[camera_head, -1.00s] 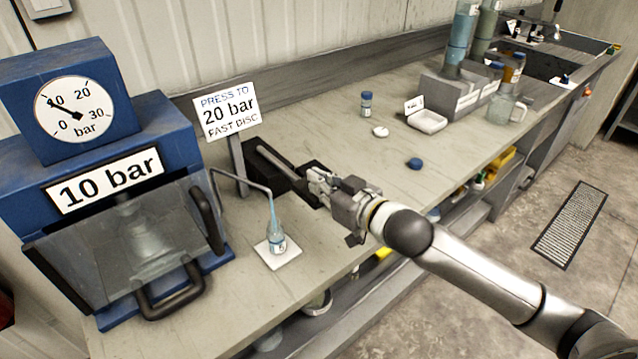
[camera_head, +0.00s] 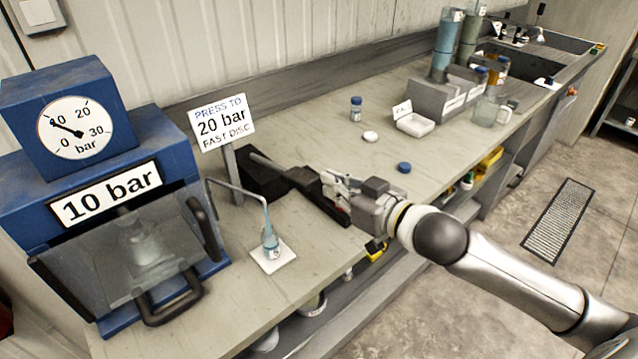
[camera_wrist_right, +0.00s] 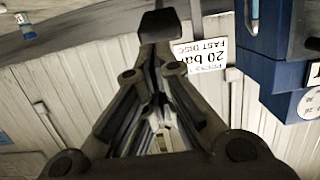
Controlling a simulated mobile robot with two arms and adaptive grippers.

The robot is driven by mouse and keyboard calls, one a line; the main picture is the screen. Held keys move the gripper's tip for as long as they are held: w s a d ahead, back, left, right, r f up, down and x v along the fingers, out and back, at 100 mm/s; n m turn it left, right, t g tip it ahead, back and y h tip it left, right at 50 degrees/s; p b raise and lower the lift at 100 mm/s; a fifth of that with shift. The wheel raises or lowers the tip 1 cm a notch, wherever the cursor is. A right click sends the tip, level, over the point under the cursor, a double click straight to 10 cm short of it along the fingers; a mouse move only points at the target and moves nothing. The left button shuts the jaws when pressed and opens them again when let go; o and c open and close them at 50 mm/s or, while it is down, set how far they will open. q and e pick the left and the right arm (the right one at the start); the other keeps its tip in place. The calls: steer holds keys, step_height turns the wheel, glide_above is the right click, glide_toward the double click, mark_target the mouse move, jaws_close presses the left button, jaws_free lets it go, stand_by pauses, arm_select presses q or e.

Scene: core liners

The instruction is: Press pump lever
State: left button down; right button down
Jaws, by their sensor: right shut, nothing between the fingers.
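The pump (camera_head: 262,182) is a black block with a long dark base on the bench beside the blue press. Its lever (camera_head: 268,163) is a grey rod sloping from the back left toward my right gripper (camera_head: 326,182). My right gripper is shut and empty, its fingertips at the lever's near end; I cannot tell whether they touch it. In the right wrist view a dark block (camera_wrist_right: 165,24) sits beyond the shut fingers, perhaps the lever's grip. The press gauge (camera_head: 76,128) has its needle near 10, and its label (camera_head: 106,193) reads 10 bar. My left gripper is out of view.
A sign (camera_head: 222,122) reading "PRESS TO 20 bar FAST DISC" stands behind the pump. A small bottle (camera_head: 270,244) on a white pad is in front, under a thin bent tube.

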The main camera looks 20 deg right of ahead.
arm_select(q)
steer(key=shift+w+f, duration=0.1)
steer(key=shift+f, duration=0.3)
arm_select(e)
steer(key=shift+v, duration=1.5)
steer(key=shift+a+r, duration=0.1)
steer(key=shift+r, duration=0.1)
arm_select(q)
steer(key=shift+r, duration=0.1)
arm_select(e)
steer(key=shift+r, duration=0.1)
stand_by(1.4)
